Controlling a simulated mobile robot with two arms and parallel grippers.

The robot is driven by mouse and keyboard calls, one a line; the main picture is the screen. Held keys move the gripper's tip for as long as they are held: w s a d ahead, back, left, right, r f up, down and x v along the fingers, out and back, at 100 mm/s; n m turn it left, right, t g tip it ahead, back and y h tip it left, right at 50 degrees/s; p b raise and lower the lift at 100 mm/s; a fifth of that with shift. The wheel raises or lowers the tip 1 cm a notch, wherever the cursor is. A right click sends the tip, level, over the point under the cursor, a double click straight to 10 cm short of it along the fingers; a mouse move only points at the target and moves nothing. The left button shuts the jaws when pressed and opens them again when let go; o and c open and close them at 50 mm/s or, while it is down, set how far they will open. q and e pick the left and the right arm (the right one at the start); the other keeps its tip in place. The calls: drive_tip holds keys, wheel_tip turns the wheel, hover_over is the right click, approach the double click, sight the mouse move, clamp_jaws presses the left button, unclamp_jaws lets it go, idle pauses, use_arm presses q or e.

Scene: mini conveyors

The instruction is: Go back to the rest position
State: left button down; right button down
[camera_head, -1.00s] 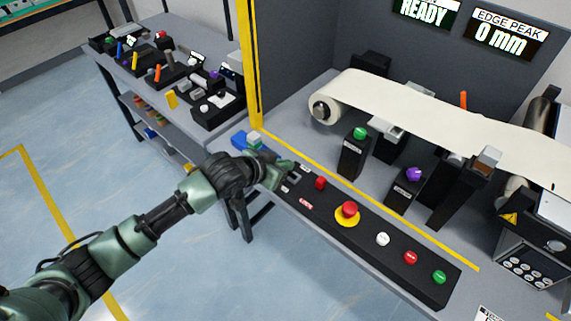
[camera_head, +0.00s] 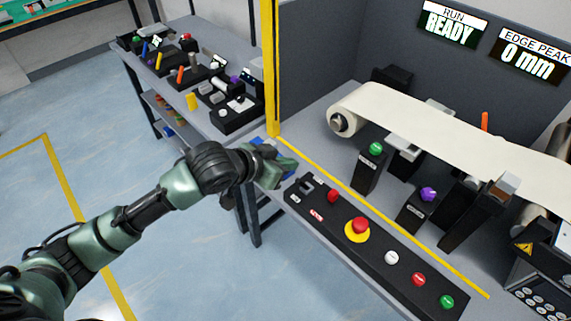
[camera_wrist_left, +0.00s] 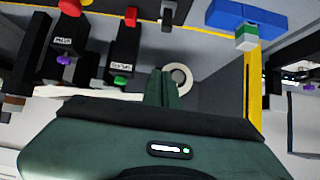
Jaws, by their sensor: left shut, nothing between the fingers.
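My left gripper (camera_head: 290,168) is over the left end of the black control panel's bench, just left of the panel (camera_head: 375,248). In the left wrist view its fingers (camera_wrist_left: 168,75) are together with nothing between them. A blue block (camera_head: 262,143) lies partly hidden behind the gripper. In the left wrist view the blue block (camera_wrist_left: 245,17) shows at the top right, with a green and white piece (camera_wrist_left: 247,37) by it. My right gripper is not in view.
The panel bears a red mushroom button on yellow (camera_head: 358,227) and several smaller buttons. A white conveyor belt (camera_head: 430,125) runs behind it, with black posts (camera_head: 370,170) in front. A yellow upright (camera_head: 268,65) stands behind the gripper. A second bench (camera_head: 205,50) is at the back left. Open floor lies left.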

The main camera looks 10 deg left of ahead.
use_arm(q)
drive_tip(key=shift+s+a+r, duration=0.1)
drive_tip(key=shift+s+r, duration=0.15)
drive_tip(key=shift+r, duration=0.15)
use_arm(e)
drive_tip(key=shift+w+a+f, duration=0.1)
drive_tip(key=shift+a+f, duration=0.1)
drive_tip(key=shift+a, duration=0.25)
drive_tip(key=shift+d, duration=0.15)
